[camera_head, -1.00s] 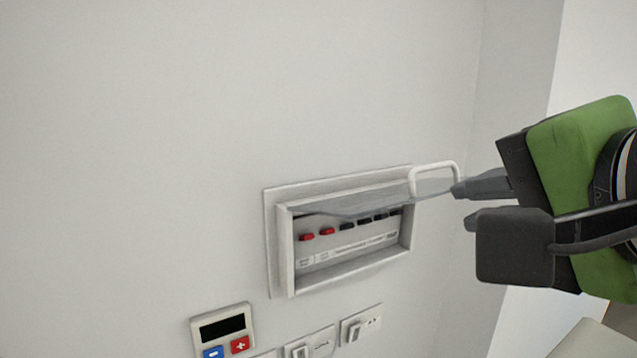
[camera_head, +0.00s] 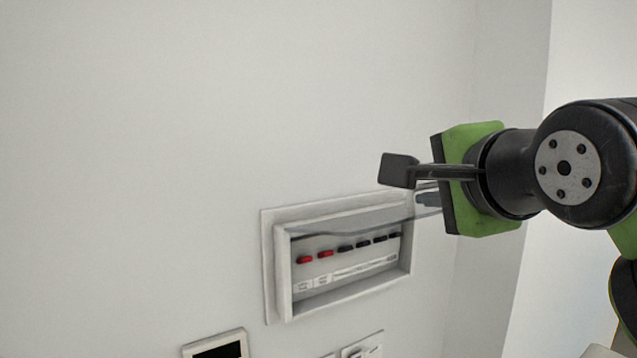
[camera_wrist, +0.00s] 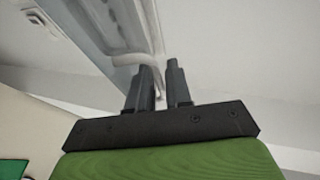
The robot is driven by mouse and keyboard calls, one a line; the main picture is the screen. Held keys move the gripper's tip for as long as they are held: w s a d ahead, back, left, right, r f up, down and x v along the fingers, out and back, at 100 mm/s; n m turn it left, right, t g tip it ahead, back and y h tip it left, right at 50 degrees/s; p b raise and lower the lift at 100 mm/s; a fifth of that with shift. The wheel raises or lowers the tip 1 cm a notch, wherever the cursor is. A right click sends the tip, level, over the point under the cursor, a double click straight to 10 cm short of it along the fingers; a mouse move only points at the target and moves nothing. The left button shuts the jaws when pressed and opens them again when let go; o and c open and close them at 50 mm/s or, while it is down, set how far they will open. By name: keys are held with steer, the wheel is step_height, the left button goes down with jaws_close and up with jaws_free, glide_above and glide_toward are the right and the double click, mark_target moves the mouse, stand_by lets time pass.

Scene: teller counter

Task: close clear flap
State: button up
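The clear flap (camera_head: 350,221) is hinged along the top of a white recessed wall box (camera_head: 284,285) and sticks outward, raised, leaving the front open. In the wrist view the flap (camera_wrist: 88,40) runs along the upper left. Its white loop handle (camera_wrist: 132,60) is at the fingers, and part of it shows between them. My gripper (camera_head: 427,196) is at the flap's right outer end. Its two dark fingers (camera_wrist: 160,84) stand apart, with a gap about the handle; firm contact is not clear. In the head view my wrist hides most of the handle.
Red and black switches (camera_head: 345,248) sit inside the box. Below it are a small display unit (camera_head: 216,346) and another wall plate (camera_head: 362,346), both cut off by the frame edge. The wall left of and above the box is bare. A wall corner stands at right.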

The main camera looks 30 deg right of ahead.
steer(key=shift+w, duration=0.15)
jaws_close()
steer(key=shift+f, duration=0.1)
